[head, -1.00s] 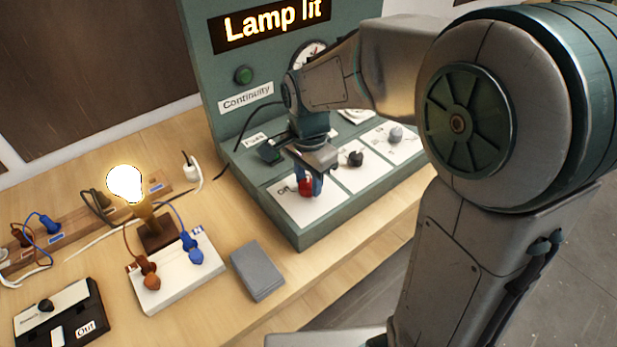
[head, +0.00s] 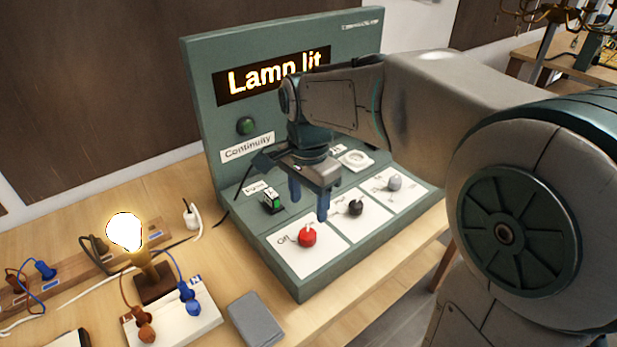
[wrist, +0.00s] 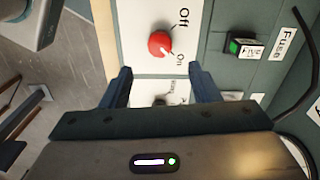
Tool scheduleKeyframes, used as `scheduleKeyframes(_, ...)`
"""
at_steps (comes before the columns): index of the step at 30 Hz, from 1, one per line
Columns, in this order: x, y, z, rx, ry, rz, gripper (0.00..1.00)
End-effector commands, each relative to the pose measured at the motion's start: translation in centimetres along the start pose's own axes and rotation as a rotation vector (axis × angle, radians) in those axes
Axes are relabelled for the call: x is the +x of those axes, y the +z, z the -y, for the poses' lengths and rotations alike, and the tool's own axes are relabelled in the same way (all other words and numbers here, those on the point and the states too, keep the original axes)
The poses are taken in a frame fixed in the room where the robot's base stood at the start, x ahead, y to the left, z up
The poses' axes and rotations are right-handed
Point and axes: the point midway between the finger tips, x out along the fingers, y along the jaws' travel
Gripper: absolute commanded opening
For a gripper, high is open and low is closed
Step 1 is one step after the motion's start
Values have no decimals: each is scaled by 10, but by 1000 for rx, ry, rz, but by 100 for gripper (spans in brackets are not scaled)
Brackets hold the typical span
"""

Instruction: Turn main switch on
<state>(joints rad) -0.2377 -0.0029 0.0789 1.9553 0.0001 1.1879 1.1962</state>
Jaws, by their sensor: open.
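The red main switch knob (head: 307,238) sits on a white panel at the near left of the green console. It also shows in the wrist view (wrist: 159,44), its pale pointer mark turned toward the "On" label, away from "Off". My gripper (head: 309,207) is open and empty, fingers pointing down, above and behind the knob and apart from it. In the wrist view my open gripper (wrist: 160,70) has the knob beyond its fingertips. The "Lamp lit" sign (head: 276,78) glows, and the bulb (head: 124,231) is lit.
A black knob (head: 355,207) and a grey knob (head: 394,183) sit to the right on the console. A green-lit fuse switch (head: 272,201) is behind the red knob. A white socket block (head: 178,318) with plugs and a grey box (head: 255,319) stand on the wooden table.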

Motion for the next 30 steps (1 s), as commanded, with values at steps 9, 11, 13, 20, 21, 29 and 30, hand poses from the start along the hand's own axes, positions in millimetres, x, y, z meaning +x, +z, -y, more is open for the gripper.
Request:
scheduleKeyframes(9, -51, 0, 0, 0, -2, 0, 55)
scheduleKeyframes(11, -54, 0, 0, 0, -1, 0, 55)
scheduleKeyframes(13, -57, 0, 0, 0, -1, 0, 55)
scheduleKeyframes(20, -57, 0, 0, 1, -1, 0, 55)
scheduleKeyframes(21, -57, 0, 0, 1, -1, 0, 55)
scheduleKeyframes(29, -56, -2, -5, -19, -5, -3, 55)
scheduleKeyframes(30, -54, -3, -10, -38, -11, -7, 55)
